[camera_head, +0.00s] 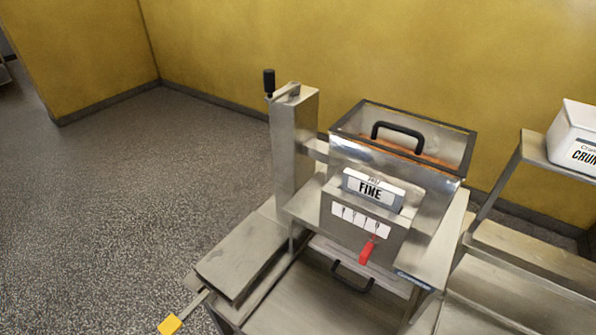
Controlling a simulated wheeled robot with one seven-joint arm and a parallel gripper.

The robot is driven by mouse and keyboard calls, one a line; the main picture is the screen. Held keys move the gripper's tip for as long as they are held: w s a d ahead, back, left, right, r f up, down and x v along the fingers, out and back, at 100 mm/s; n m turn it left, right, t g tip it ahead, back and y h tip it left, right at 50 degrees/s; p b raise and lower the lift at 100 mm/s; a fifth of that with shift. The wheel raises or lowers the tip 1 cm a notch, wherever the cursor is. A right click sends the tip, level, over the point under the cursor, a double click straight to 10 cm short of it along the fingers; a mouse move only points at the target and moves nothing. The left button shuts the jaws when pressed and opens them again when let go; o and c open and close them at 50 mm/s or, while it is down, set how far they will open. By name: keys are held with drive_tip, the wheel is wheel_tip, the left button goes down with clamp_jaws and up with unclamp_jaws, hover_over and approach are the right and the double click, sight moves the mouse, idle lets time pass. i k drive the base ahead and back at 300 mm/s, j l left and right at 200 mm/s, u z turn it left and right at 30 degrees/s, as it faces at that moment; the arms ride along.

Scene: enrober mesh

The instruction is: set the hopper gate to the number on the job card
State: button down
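The hopper (452,158) is an open metal box with a dark rim, a black handle and orange-brown contents, on the steel machine. A plate reading "FINE" (370,188) is on its front. Below it is a white scale strip (350,217) with several marks too small to read. The red gate lever (367,252) hangs below the strip, toward its right end; the exact mark it points to cannot be told. I see no card that I can identify as the job card. My gripper is not in view.
A post (295,150) with a black-knobbed crank (269,82) stands left of the hopper. A black handle (352,279) is below the lever. A yellow-ended bar (170,324) sticks out at lower left. A white tub (576,136) sits on a shelf at right. Floor at left is clear.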

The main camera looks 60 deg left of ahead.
sight(371, 245)
drive_tip(key=u, duration=1.25)
